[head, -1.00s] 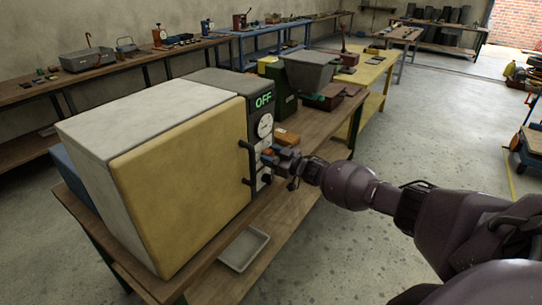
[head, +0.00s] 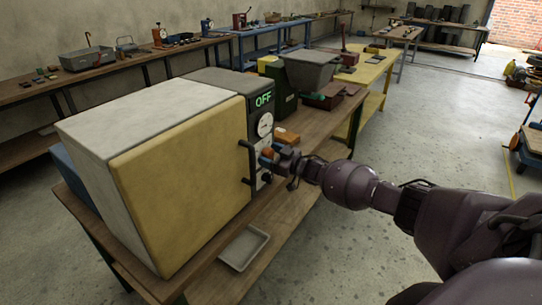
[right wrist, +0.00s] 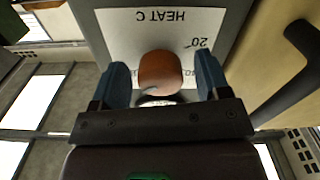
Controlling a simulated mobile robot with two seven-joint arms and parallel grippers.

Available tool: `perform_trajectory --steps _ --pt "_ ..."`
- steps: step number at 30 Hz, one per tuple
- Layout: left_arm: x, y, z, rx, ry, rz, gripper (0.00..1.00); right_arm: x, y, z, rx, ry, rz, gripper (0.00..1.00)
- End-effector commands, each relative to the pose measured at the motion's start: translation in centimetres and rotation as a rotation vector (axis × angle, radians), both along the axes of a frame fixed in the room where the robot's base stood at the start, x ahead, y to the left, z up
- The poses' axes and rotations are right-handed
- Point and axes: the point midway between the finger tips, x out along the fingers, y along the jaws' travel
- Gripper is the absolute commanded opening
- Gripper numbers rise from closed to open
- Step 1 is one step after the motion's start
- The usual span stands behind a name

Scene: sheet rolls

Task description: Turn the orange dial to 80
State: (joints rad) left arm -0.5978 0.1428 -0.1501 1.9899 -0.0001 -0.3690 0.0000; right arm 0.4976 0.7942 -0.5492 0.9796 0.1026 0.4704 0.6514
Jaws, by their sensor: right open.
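The orange dial (right wrist: 160,72) is on a white panel plate marked "HEAT C", with "20" printed beside it; the lettering appears upside down in the right wrist view. My right gripper (right wrist: 160,85) is open, with one blue finger on each side of the dial and small gaps between. In the head view my right gripper (head: 270,157) is at the control panel of the machine (head: 180,185), and the dial is mostly hidden there. The panel display (head: 263,99) reads "OFF" in green. My left gripper is not in view.
A dark door handle (right wrist: 302,42) stands out close beside the dial plate. A round white gauge (head: 265,124) is above my gripper. An orange-brown block (head: 287,137) lies on the bench behind the gripper.

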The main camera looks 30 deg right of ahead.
Motion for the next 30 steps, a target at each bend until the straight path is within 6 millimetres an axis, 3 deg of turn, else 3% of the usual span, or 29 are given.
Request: perform_trajectory --steps 8,21,30 --pt "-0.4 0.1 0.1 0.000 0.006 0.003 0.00 -1.9 -0.9 0.0 0.000 0.001 0.000 0.69" --pt "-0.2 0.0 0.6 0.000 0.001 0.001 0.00 -8.3 -3.4 0.0 0.000 0.001 0.000 0.69" --pt "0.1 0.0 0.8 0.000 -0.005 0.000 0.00 -10.0 -4.2 0.0 0.000 0.001 -0.001 0.69"
